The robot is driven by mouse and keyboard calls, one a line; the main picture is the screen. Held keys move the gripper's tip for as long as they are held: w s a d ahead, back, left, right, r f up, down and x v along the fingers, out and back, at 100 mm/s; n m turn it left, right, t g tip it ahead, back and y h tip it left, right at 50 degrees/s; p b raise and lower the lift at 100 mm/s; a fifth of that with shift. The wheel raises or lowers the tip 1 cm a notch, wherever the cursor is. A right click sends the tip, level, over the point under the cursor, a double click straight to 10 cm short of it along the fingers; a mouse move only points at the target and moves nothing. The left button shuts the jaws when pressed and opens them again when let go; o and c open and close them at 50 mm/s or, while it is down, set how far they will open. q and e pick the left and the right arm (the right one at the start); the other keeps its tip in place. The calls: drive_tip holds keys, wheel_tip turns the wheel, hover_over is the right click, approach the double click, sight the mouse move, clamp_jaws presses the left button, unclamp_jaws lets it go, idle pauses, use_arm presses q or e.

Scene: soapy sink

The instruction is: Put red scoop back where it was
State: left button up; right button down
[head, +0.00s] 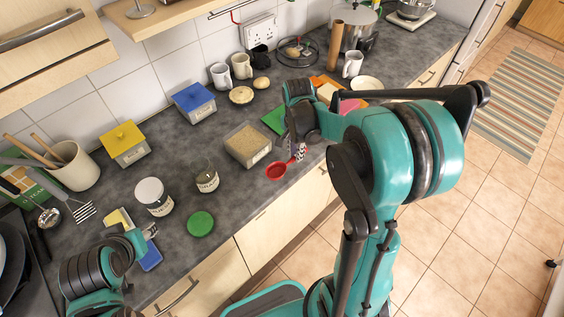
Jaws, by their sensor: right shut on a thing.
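The red scoop (275,172) is at the counter's front edge, with its bowl toward the left and its handle running up to the right. My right gripper (298,150) is shut on the scoop's handle; the fingers are small and partly hidden by my own wrist. I cannot tell whether the scoop touches the counter. An open clear container of brown grains (247,144) stands just left of and behind the scoop. My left gripper (150,232) is at the lower left, above a blue and yellow item (149,257); its finger opening is unclear.
A glass jar (206,178), a white-topped jar (154,196) and a green lid (200,224) are left of the scoop. Boxes with yellow (124,138) and blue (193,97) lids stand behind. Mugs (241,66) are near the wall. Bare counter lies between the green lid and the scoop.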

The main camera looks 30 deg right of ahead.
drive_tip(key=w+f, duration=0.1)
drive_tip(key=w+a+f, duration=0.2)
drive_tip(key=w, duration=0.1)
drive_tip(key=shift+a+b, duration=0.2)
drive_tip(key=shift+b, duration=0.15)
drive_tip(key=shift+f+b, duration=0.65)
drive_tip(key=shift+f, duration=1.3)
drive_tip(key=shift+f, duration=0.1)
drive_tip(key=c, duration=1.5)
unclamp_jaws()
drive_tip(key=shift+c, duration=0.2)
